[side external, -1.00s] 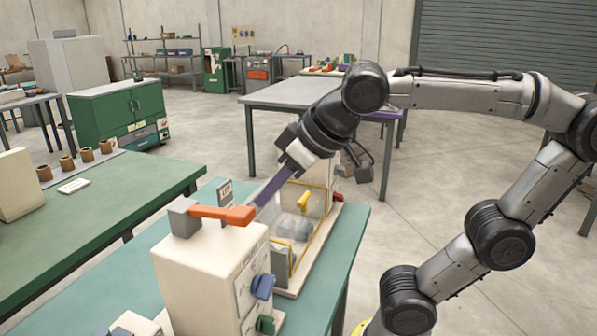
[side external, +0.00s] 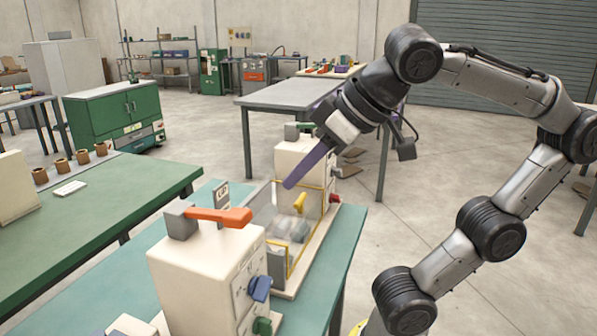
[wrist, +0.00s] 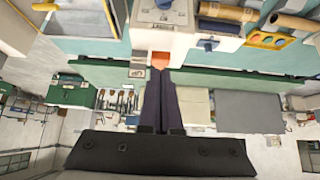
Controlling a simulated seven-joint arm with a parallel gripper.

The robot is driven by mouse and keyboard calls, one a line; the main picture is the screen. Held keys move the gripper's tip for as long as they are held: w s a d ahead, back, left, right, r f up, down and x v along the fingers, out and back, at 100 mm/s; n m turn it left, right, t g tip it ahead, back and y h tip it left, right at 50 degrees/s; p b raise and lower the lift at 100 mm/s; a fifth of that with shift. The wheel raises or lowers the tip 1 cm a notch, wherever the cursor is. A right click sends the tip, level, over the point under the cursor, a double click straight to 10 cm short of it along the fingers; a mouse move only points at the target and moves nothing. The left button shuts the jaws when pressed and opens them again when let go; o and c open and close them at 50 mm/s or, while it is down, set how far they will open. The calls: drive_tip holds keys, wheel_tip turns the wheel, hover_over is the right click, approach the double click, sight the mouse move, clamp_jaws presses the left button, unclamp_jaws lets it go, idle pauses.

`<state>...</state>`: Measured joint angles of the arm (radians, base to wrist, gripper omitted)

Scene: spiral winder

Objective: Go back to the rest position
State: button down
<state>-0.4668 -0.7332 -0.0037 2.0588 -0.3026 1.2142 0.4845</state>
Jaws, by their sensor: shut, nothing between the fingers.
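My gripper (side external: 290,184) has long purple fingers, shut together with nothing between them. In the side external view it hangs in the air above the spiral winder, tilted down to the left. The winder has a cream front housing (side external: 205,275) with an orange lever (side external: 218,216) on top and a blue knob (side external: 260,288) on its side. A clear guarded section with a yellow-edged frame and yellow handle (side external: 299,203) lies behind it, and a second cream housing (side external: 300,158) stands at the far end. In the wrist view the closed fingers (wrist: 161,85) point towards the orange lever (wrist: 161,60).
The winder stands on a teal table (side external: 345,250). A green bench (side external: 110,205) with several brown cups is at left. A grey table (side external: 285,92) and a green cabinet (side external: 115,115) stand behind. Open floor lies to the right of the teal table.

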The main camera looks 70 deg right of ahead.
idle(0.4)
wheel_tip(320, 180, down, 15)
drive_tip(key=s+d+g, duration=0.1)
drive_tip(key=d+g, duration=0.1)
drive_tip(key=shift+s, duration=0.35)
